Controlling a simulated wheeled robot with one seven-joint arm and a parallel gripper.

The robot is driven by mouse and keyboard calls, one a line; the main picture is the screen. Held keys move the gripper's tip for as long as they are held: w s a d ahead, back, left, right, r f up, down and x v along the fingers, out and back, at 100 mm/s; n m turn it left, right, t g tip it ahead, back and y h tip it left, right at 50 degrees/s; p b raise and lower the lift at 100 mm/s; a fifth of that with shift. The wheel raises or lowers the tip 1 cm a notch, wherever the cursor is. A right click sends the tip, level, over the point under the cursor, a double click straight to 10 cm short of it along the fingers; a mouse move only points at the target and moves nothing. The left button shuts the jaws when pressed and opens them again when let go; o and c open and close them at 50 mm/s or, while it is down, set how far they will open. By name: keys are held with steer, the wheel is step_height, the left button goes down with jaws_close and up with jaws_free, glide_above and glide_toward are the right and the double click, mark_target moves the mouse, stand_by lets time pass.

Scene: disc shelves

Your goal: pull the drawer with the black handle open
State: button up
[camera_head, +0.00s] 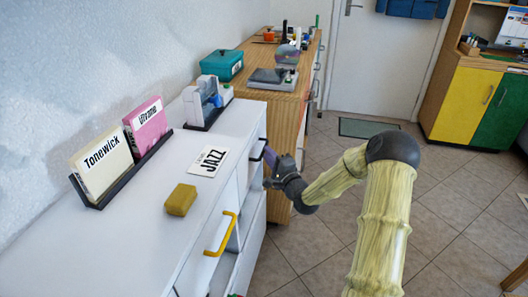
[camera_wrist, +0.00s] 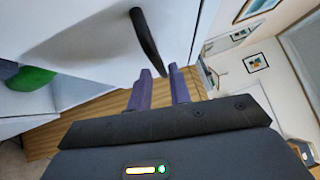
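The black handle (camera_head: 259,152) is on a white drawer front (camera_head: 252,170) at the far end of the white cabinet. In the wrist view the black handle (camera_wrist: 145,38) is a curved bar on the white front (camera_wrist: 95,35). My gripper (camera_head: 269,155) is right beside the handle. In the wrist view my gripper (camera_wrist: 160,71) has its two purple fingers apart, with the lower end of the handle at the gap between their tips. I cannot tell whether they touch it. Whether this drawer is shut is not clear.
A yellow handle (camera_head: 221,234) sticks out nearer on the white cabinet (camera_head: 150,240). Book holders, a yellow block (camera_head: 180,200) and a JAZZ card (camera_head: 209,161) are on top. A wooden cabinet (camera_head: 285,125) stands just beyond. The tiled floor (camera_head: 300,240) at right is clear.

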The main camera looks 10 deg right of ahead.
steer(key=shift+x, duration=1.85)
steer(key=shift+c, duration=0.2)
jaws_close()
steer(key=shift+s+d, duration=0.1)
steer(key=shift+d, duration=0.05)
steer(key=s+d+p, duration=0.3)
steer(key=s+d, duration=0.3)
steer(key=d, duration=0.6)
steer(key=s+d+p, duration=0.4)
steer(key=s+d, duration=0.3)
steer(key=d, duration=0.5)
steer(key=shift+f, duration=0.15)
